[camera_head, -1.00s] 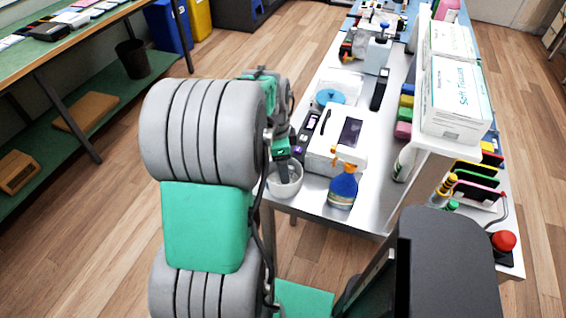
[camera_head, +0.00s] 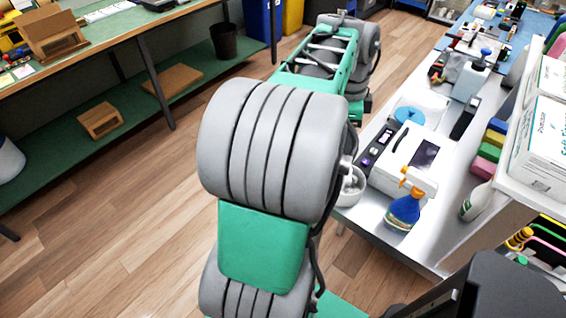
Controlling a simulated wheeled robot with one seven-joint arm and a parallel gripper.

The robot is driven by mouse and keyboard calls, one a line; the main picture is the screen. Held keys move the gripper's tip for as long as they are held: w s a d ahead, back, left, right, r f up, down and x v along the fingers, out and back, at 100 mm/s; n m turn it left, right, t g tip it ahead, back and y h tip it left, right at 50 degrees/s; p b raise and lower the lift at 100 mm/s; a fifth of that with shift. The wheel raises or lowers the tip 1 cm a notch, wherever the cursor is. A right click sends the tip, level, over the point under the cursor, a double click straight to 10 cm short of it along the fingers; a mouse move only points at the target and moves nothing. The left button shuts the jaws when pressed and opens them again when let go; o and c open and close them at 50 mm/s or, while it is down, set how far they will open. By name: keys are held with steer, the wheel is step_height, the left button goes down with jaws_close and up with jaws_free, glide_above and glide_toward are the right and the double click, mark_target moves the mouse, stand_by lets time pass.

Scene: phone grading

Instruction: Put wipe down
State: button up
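My arm fills the middle of the view, and its far links reach up and to the right beside the table. My gripper's fingers are hidden behind the arm, so I cannot see whether they hold a wipe. A white bowl or bin (camera_head: 350,190) stands at the table's near left corner, partly covered by my arm. Something pale shows inside it, but I cannot tell whether it is a wipe. No wipe shows clearly elsewhere.
A blue spray bottle with an orange head (camera_head: 404,208) stands beside a white boxy device (camera_head: 405,165). A blue round item (camera_head: 408,115) lies behind. Tissue boxes (camera_head: 541,150) stand on the right shelf. A green-topped bench (camera_head: 130,22) runs along the left, with open floor between.

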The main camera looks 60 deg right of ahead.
steer(key=w+a+n+t+h, duration=0.1)
steer(key=w+a+n+t, duration=0.1)
steer(key=w+a+n, duration=1.55)
steer(key=w+a+f+n+t, duration=0.1)
steer(key=w+a+f+n, duration=0.1)
steer(key=a+n, duration=0.5)
steer(key=w+a+f+n+t+y, duration=0.1)
steer(key=a+n, duration=0.5)
steer(key=a, duration=1)
steer(key=shift+w+f+n+y, duration=0.35)
steer(key=shift+w+f, duration=0.25)
steer(key=shift+w, duration=0.6)
